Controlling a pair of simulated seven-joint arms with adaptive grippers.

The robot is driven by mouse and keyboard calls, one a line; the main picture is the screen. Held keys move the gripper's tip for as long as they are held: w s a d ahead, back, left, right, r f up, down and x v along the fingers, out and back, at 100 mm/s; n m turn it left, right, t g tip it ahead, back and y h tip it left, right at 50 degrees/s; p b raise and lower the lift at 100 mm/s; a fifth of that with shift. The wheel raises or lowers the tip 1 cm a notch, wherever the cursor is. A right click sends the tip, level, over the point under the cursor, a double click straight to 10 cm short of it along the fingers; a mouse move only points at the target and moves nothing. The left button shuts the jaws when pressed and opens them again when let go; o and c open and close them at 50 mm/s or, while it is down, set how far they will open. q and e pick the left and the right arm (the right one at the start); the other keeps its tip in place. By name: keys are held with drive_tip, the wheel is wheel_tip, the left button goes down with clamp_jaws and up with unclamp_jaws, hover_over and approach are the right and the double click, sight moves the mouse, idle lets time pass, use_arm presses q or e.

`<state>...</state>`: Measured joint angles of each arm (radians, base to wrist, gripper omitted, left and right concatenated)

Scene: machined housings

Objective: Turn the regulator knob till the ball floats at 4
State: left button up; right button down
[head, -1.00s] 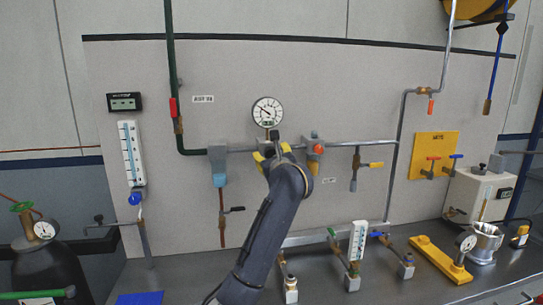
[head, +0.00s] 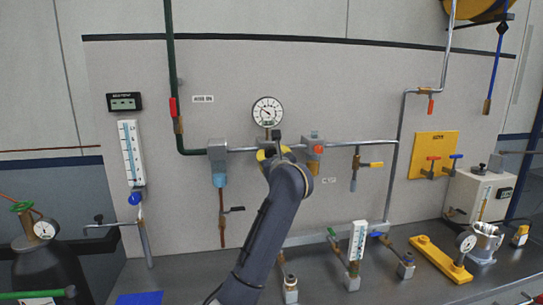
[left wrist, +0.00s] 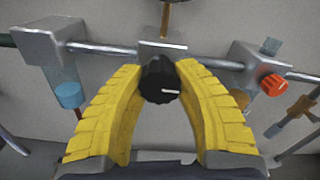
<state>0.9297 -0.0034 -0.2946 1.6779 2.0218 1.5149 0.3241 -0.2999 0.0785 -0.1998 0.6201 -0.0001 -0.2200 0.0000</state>
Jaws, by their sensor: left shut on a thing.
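The black regulator knob (left wrist: 160,80) has a white pointer mark, which points right in the left wrist view. It sits on a grey block (left wrist: 163,48) on the horizontal pipe. My left gripper (left wrist: 162,76) is shut on the knob, one yellow finger on each side. In the head view my left gripper (head: 273,153) is at the pipe below the round dial gauge (head: 267,111), and the arm hides most of the knob. A scaled flow tube (head: 131,153) hangs at the left, and a smaller one (head: 357,241) stands on the bench. I cannot make out a ball or its height. My right gripper is not in view.
An orange knob (left wrist: 273,85) on another block (left wrist: 250,65) is close to the right of my fingers. A block with a blue cup (left wrist: 68,94) is to the left. The lower wall panel is mostly clear around my arm.

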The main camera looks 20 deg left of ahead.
use_arm(q)
drive_tip(key=shift+r+m, duration=0.15)
drive_tip(key=shift+m, duration=0.25)
drive_tip(key=o, duration=1.3)
drive_tip(key=shift+s, duration=0.1)
drive_tip(key=v, duration=1.2)
